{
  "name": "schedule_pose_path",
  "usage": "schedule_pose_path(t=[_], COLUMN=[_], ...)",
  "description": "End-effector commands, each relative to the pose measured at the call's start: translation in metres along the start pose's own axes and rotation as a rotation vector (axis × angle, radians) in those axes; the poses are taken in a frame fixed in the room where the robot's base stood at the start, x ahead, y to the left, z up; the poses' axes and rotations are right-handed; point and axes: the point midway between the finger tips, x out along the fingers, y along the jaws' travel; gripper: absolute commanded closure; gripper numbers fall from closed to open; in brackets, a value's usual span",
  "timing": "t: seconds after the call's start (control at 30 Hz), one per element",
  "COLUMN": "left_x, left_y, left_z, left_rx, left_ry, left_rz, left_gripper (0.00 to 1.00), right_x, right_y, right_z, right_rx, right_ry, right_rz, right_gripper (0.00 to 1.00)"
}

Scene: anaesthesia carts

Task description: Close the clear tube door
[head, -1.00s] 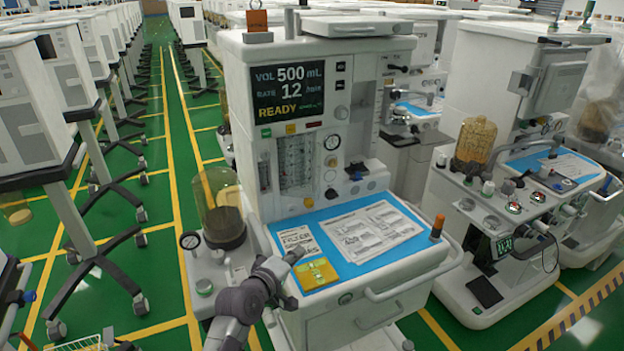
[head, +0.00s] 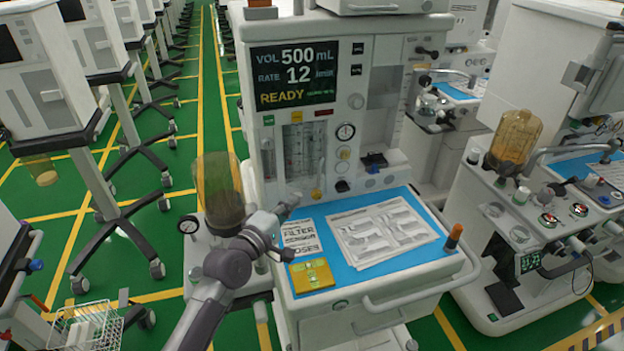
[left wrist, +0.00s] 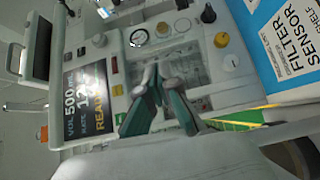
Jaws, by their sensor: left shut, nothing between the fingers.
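The clear tube door covers the area of upright flow tubes (head: 302,152) below the display on the nearest cart. Its clear pane is hard to make out, and I cannot tell how far it stands open. My left gripper (head: 290,202) is shut and empty. It is over the back left of the blue worktop, in front of and below the tubes. In the left wrist view, the gripper's teal fingers (left wrist: 153,78) meet at the tips in front of the tube panel (left wrist: 190,64), and they hide part of it. My right gripper is not in view.
The blue worktop (head: 345,258) holds printed sheets (head: 388,232) and a yellow pad (head: 312,275). An amber canister (head: 219,192) stands left of the cart. A gauge and knobs (head: 344,155) sit right of the tubes.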

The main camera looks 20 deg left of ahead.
Motion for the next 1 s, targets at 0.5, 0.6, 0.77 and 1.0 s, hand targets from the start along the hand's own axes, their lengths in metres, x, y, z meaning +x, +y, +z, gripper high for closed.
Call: schedule_pose_path(t=[0.5, 0.6, 0.77, 1.0], left_x=[0.086, 0.089, 0.09, 0.091], left_y=[0.001, 0.001, 0.0, 0.0], left_z=[0.0, 0.0, 0.0, 0.0], left_rx=[0.001, 0.001, 0.001, 0.0], left_ry=[0.0, 0.0, 0.0, 0.002], left_rz=[0.0, 0.001, 0.0, 0.0], left_gripper=[1.0, 1.0, 1.0, 1.0], right_x=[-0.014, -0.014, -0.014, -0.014], right_y=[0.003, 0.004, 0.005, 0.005], right_z=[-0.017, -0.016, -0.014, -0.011], right_rx=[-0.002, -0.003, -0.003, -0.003], right_ry=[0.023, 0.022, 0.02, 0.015], right_rz=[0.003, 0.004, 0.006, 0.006], right_gripper=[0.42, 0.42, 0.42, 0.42])
